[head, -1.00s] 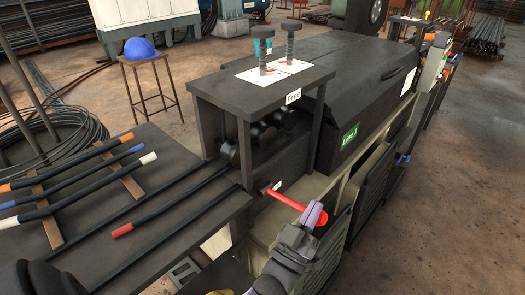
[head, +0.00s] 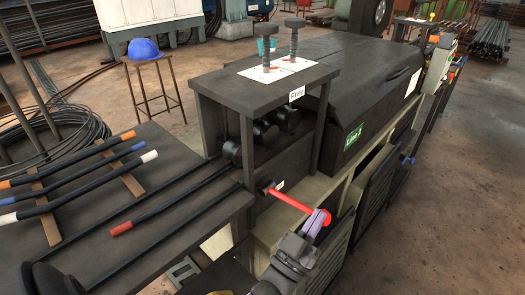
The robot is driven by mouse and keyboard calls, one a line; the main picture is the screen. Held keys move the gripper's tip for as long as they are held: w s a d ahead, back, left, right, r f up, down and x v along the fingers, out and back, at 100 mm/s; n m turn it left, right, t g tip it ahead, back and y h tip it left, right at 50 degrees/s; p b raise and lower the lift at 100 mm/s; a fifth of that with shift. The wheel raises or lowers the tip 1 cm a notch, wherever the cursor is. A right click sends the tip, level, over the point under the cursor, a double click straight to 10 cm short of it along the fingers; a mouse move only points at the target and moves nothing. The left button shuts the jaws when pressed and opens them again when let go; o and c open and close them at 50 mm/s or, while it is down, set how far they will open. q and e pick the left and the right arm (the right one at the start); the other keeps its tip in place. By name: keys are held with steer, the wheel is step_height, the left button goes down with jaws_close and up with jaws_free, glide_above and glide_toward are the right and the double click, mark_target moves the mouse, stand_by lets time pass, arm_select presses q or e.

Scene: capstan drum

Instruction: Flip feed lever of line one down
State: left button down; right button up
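The feed lever (head: 289,201) is a red bar that sticks out from the front of the dark feed housing, with its outer end lower than its pivot. My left gripper (head: 317,221), grey with purple fingers, is at the lever's outer end. The fingers overlap the lever there, and a bit of red shows just beyond them. I cannot tell whether they grip it or only touch it. My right gripper is not in view. A green label (head: 354,135) on the dark machine cover seems to begin with "Line"; its number is hard to read.
A table (head: 190,228) with dark bars and coloured ends lies left of the housing. The housing's top plate (head: 235,90) carries two upright screws and a "Free" tag (head: 297,93). A stool with a blue helmet (head: 143,48) stands behind. Open floor (head: 450,200) lies at right.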

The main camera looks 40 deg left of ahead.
arm_select(q)
steer(key=s+f+p, duration=0.2)
steer(key=s+p, duration=0.1)
steer(key=s, duration=1.3)
steer(key=shift+a+f+p, duration=0.15)
steer(key=shift+p, duration=0.25)
